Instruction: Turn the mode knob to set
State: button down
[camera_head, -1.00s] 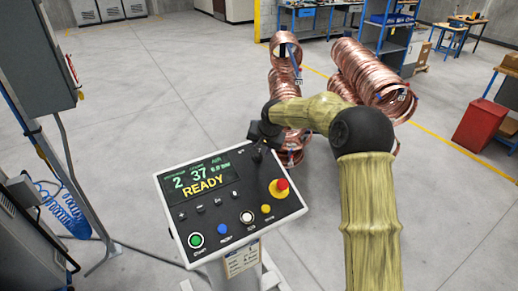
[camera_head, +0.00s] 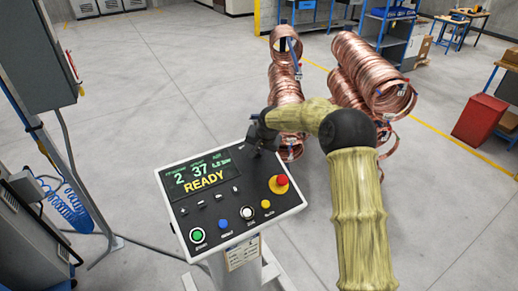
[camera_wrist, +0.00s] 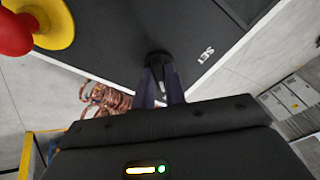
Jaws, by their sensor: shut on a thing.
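The control panel (camera_head: 215,206) is a tilted white-edged box with a black face and a green display reading READY. My gripper (camera_head: 258,149) is at its upper right corner. In the wrist view my gripper (camera_wrist: 160,84) is shut on the dark mode knob (camera_wrist: 158,58), with its two fingers at the knob's sides. The white label SET (camera_wrist: 206,55) is printed on the panel to the right of the knob. In the head view the gripper hides the knob. I cannot tell which way the knob's pointer faces.
A red mushroom button on a yellow base (camera_head: 279,183) is on the panel below my gripper. Green, blue, white and yellow buttons line the panel's lower edge. Copper coils (camera_head: 352,75) stand behind the arm. A grey cabinet (camera_head: 36,58) is at the left.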

jog(key=shift+n, duration=0.4)
jog(key=n+b, duration=0.1)
jog(key=n, duration=0.2)
jog(key=shift+f+b, duration=0.1)
jog(key=shift+b, duration=0.3)
jog(key=n+b, duration=0.1)
jog(key=n, duration=0.3)
jog(key=shift+n+y, duration=0.3)
jog(key=shift+n, duration=0.1)
jog(key=n, duration=0.4)
jog(key=shift+d+n, duration=0.1)
jog(key=shift+n, duration=0.2)
jog(key=n, duration=0.5)
jog(key=shift+w+g+y, duration=0.1)
jog(key=shift+g+y, duration=0.2)
jog(key=shift+g, duration=0.1)
jog(key=c, duration=1.4)
grip_release()
jog(key=shift+c, duration=0.2)
